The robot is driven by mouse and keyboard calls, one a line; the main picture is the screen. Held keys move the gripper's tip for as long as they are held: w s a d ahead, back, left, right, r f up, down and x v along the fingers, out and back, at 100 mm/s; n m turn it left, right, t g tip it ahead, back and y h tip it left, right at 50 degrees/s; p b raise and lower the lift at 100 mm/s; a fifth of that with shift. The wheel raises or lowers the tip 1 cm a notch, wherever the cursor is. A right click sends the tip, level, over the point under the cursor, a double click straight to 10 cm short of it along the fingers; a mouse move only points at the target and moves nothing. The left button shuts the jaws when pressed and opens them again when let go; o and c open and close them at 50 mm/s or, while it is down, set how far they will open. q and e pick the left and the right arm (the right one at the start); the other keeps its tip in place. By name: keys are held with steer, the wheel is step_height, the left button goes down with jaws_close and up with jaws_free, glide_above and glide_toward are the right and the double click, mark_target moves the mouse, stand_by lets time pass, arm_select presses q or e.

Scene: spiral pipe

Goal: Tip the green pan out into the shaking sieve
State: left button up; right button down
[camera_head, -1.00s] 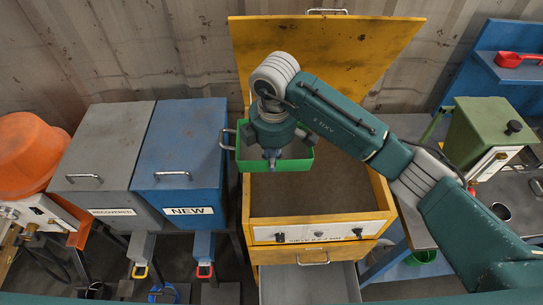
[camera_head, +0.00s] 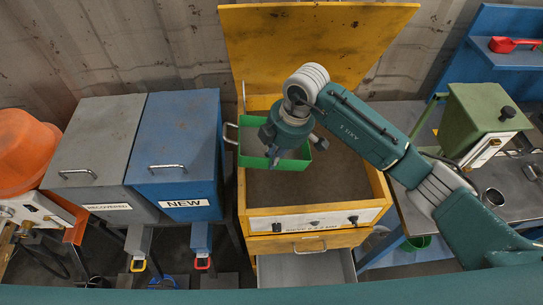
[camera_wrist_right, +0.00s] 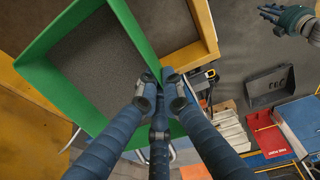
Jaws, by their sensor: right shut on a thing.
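The green pan (camera_head: 262,180) is held over the back left part of the shaking sieve (camera_head: 252,213), a yellow box with a dark grey bed and its lid raised. In the right wrist view the pan (camera_wrist_right: 128,28) has dark grey grainy material (camera_wrist_right: 100,55) inside. My right gripper (camera_head: 295,147) is shut on the pan's wall; its fingers (camera_wrist_right: 158,95) show close on the green edge. I cannot tell how far the pan is tilted. My left gripper (camera_wrist_right: 283,16) shows small at the top right of the right wrist view, apart from the pan; its jaw state is unclear.
A blue NEW bin (camera_head: 178,140) and a grey RECOVERED bin (camera_head: 98,145) stand left of the sieve. A green machine (camera_head: 485,115) stands on the bench at right. A red scoop (camera_head: 510,45) lies on the blue shelf. The raised yellow lid (camera_head: 315,45) is behind the pan.

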steer(key=shift+d+r+y, duration=0.2)
steer(key=shift+r+y, duration=0.7)
steer(key=shift+d+r+y, duration=0.35)
steer(key=shift+r+y, duration=0.4)
steer(key=shift+y, duration=0.1)
steer(key=shift+d+r+y, duration=0.35)
steer(key=shift+r+y, duration=0.35)
steer(key=shift+y, duration=0.15)
steer(key=shift+d+r+y, duration=0.75)
steer(key=shift+r+y, duration=0.1)
steer(key=shift+y, duration=0.35)
steer(key=d+r+m+y+b, duration=0.1)
steer(key=d+y+b, duration=1)
steer(key=y+b, duration=0.2)
steer(key=shift+w+d+r+t+y+b, duration=0.2)
steer(key=shift+d+r+t+y+b, duration=0.15)
steer(key=shift+b, duration=0.85)
steer(key=shift+d, duration=0.1)
